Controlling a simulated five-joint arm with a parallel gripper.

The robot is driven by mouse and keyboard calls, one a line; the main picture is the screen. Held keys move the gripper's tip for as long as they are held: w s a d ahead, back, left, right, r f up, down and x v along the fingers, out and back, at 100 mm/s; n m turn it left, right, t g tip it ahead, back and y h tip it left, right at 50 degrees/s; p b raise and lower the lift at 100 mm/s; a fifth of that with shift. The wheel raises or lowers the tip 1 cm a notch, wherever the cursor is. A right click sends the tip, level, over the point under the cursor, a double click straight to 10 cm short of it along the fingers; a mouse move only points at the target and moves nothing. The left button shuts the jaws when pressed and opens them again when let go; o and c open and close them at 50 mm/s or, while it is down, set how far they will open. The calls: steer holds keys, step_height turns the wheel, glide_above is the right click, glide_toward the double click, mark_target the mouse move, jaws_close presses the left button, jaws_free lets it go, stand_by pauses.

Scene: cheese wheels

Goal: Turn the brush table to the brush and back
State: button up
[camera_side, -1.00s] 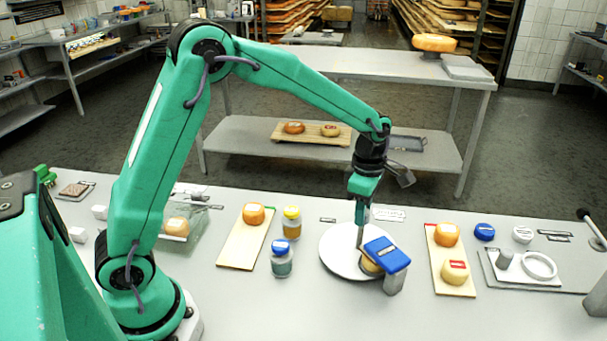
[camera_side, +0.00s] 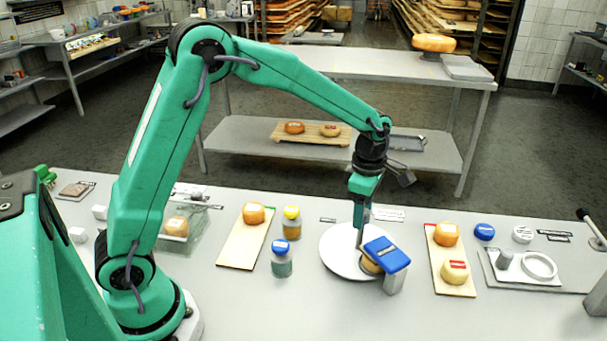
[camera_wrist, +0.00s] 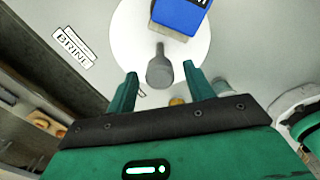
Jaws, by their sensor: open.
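The brush table is a round white disc (camera_side: 340,262) in the side view and shows in the wrist view (camera_wrist: 130,40). A blue brush block (camera_side: 386,253) on a grey post (camera_side: 394,282) reaches over its right part; the block also shows in the wrist view (camera_wrist: 182,12). In the side view my gripper (camera_side: 359,240) is low over the disc.
Two jars, blue-lidded (camera_side: 281,260) and yellow-lidded (camera_side: 292,223), stand left of the disc, beside a board (camera_side: 238,245) with a cheese. A board (camera_side: 437,268) with two cheeses lies to the right. A "BRINE" label (camera_wrist: 74,47) lies on the bench.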

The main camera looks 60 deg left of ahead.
steer(key=shift+r, duration=3.9)
